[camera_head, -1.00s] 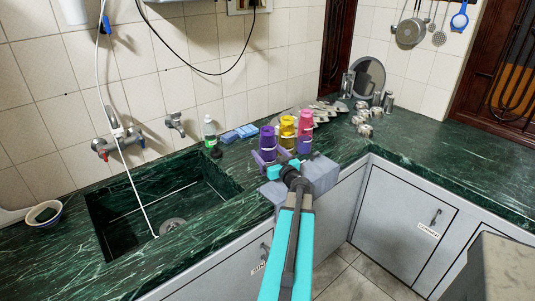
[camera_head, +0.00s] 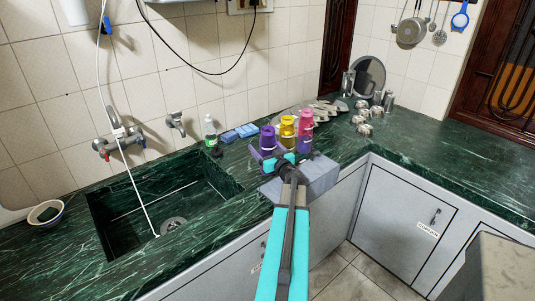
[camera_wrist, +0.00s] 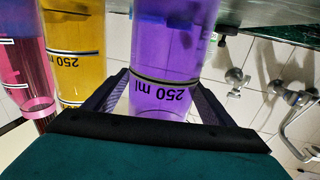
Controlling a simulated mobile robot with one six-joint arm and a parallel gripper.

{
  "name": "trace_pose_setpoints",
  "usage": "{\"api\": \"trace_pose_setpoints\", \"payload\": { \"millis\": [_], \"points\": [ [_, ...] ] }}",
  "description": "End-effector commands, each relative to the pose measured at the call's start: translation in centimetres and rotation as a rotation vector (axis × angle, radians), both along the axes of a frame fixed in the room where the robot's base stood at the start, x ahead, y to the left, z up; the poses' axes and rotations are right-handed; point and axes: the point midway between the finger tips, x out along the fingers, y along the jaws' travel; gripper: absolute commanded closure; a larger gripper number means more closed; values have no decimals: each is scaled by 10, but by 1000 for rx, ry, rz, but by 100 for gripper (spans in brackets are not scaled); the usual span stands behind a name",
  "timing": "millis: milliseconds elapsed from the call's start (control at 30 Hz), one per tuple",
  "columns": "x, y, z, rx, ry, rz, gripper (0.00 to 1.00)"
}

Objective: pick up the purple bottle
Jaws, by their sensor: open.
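The purple bottle (camera_head: 268,136) stands upright on the dark green counter at the left end of a short row of bottles. In the wrist view the purple bottle (camera_wrist: 168,60) appears inverted, with a dark line and "250 ml" on it. My gripper (camera_head: 271,158) is low at the bottle's near side. In the wrist view my open gripper (camera_wrist: 162,98) has one finger on each side of the purple bottle. I cannot tell whether either finger touches it. My gripper hides the bottle's lower part in the head view.
A yellow bottle (camera_head: 287,130) and a pink bottle (camera_head: 305,124) stand close to the right of the purple one. Metal cups (camera_head: 364,120) stand farther right.

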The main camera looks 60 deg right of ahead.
Motion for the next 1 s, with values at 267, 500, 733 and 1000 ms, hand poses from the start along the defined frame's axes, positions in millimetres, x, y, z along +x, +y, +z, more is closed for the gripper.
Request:
{"api": "trace_pose_setpoints", "payload": {
  "millis": [267, 500, 733, 1000],
  "points": [
    [0, 0, 0, 0, 0, 0, 47],
    [-1, 0, 0, 0, 0, 0, 70],
    [-1, 0, 2, -1, -1, 0, 70],
    [-1, 0, 17, -2, -1, 0, 70]
  ]
}}
